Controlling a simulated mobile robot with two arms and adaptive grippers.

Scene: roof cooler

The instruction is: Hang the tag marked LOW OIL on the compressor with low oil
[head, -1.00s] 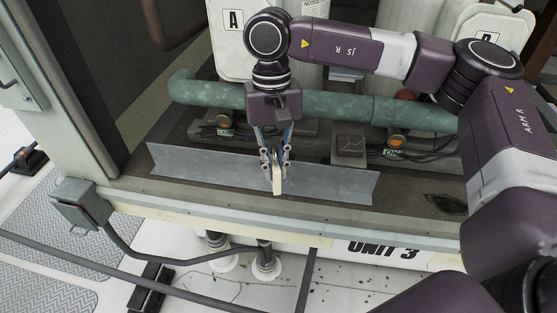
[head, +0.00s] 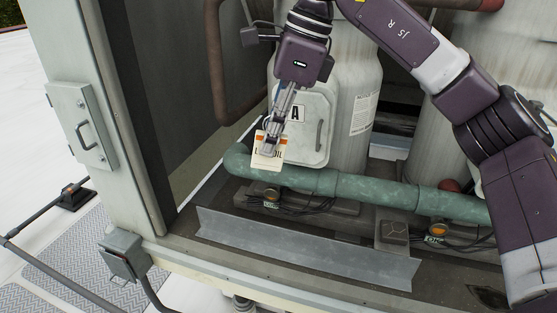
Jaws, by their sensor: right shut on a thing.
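My right gripper (head: 272,145) is shut on the tag (head: 266,161), a pale card with an orange stripe and black letters, partly covered by the fingers; "OIL" can be made out. It holds the tag upright in front of compressor A (head: 349,105), a tall pale tank. The tag overlaps the lower left of the light panel marked A (head: 312,134) and the green pipe; whether it touches either I cannot tell. A round amber sight glass (head: 271,194) shows low on the left, and another (head: 438,229) on the right, each by a small label. My left gripper is not in view.
A green pipe (head: 380,191) runs across in front of the tanks. A bent grey metal sheet (head: 305,248) stands along the front ledge. A second tank (head: 470,95) is at right, partly behind my right arm. A grey cabinet door (head: 85,131) stands at left.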

